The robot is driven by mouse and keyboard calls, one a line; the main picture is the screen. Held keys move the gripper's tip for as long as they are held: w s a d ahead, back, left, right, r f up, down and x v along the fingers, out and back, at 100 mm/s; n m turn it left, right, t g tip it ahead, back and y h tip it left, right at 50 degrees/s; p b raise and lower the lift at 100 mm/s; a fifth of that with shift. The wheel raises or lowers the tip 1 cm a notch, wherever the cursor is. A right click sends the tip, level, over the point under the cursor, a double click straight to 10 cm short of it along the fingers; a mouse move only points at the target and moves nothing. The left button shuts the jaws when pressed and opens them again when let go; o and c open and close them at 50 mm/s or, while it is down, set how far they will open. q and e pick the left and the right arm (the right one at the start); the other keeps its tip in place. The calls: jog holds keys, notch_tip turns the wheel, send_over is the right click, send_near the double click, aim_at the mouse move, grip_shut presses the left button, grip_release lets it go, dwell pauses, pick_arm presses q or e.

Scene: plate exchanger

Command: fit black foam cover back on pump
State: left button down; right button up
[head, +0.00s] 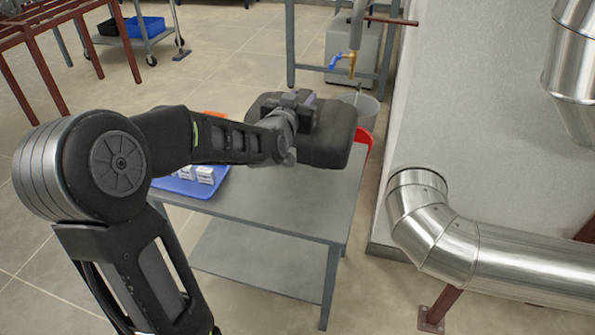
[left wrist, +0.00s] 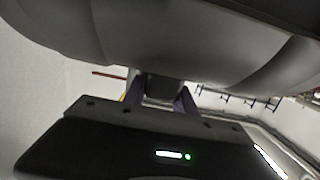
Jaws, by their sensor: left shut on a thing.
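The black foam cover (head: 333,140) is a dark, rounded block, held up above the grey table in the head view. My left gripper (head: 303,99) is shut on it. In the left wrist view the cover (left wrist: 190,40) fills the top of the picture, and the purple fingers of my left gripper (left wrist: 160,92) close on a dark part below it. The underside of the cover is hidden in the head view. I cannot make out the pump in either view. My right gripper is not in view.
Under my left arm stands a grey metal table (head: 290,205) with a blue tray (head: 190,187) holding small white items. A red object (head: 363,140) and a grey bucket (head: 368,106) show behind the cover. A silver pipe (head: 440,235) and pale wall stand to the right.

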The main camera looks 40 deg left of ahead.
pick_arm(q)
notch_tip(320, 180, down, 6)
jog(key=b, duration=0.2)
jog(key=shift+f, duration=0.15)
jog(key=shift+f+b, duration=0.6)
jog(key=shift+f, duration=1.2)
jog(key=shift+f, duration=0.15)
jog(key=c, duration=1.5)
grip_release()
jog(key=shift+f, duration=0.1)
jog(key=o, duration=0.5)
jog(key=shift+r, duration=0.2)
